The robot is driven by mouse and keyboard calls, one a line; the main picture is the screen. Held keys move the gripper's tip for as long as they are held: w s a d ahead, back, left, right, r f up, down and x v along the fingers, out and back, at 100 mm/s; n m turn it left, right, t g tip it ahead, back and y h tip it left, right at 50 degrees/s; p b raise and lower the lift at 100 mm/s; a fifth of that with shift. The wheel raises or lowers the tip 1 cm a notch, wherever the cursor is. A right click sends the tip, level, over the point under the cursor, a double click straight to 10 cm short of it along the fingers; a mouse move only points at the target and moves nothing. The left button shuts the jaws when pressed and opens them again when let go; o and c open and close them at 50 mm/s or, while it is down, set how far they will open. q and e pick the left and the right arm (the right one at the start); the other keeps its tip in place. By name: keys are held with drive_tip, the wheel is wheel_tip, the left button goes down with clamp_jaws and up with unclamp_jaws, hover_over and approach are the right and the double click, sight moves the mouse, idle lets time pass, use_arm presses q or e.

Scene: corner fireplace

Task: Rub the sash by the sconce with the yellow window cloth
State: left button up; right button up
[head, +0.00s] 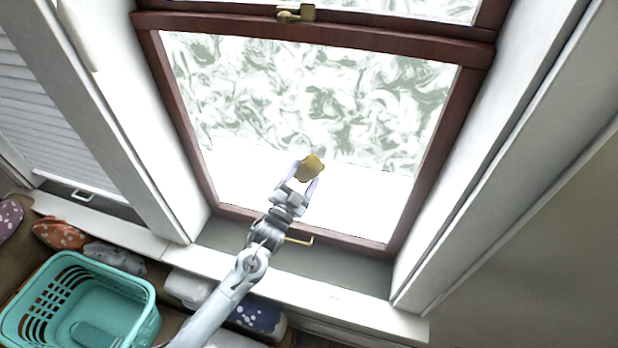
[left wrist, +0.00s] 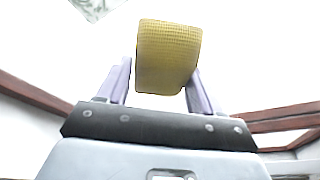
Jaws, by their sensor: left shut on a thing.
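The yellow window cloth (head: 311,168) is held in my left gripper (head: 305,182), in front of the lower pane of the window sash (head: 455,135). In the left wrist view the cloth (left wrist: 168,58) stands between the two fingers of the left gripper (left wrist: 163,88), which is shut on it. The sash has a dark red-brown frame and a pane with a swirled green-white pattern above a plain white band. I cannot tell whether the cloth touches the glass. No sconce shows. My right gripper is not in view.
A brass latch (head: 296,14) sits on the upper rail and a brass handle (head: 299,240) at the sash bottom. A teal basket (head: 140,312) stands at lower left, near patterned cushions (head: 60,232). White window casings flank the sash.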

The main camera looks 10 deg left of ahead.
use_arm(q)
drive_tip(key=shift+w+a, duration=0.15)
drive_tip(key=shift+a, duration=0.95)
drive_tip(key=shift+w+a, duration=0.15)
drive_tip(key=shift+a, duration=1.35)
drive_tip(key=shift+w+a, duration=0.2)
drive_tip(key=shift+a, duration=1.45)
drive_tip(key=shift+s+r+p, duration=0.15)
drive_tip(key=shift+p, duration=0.15)
drive_tip(key=p, duration=0.4)
approach(281, 159)
drive_tip(key=shift+s+d+r, duration=0.15)
drive_tip(key=shift+d+r, duration=0.5)
drive_tip(key=shift+r, duration=0.05)
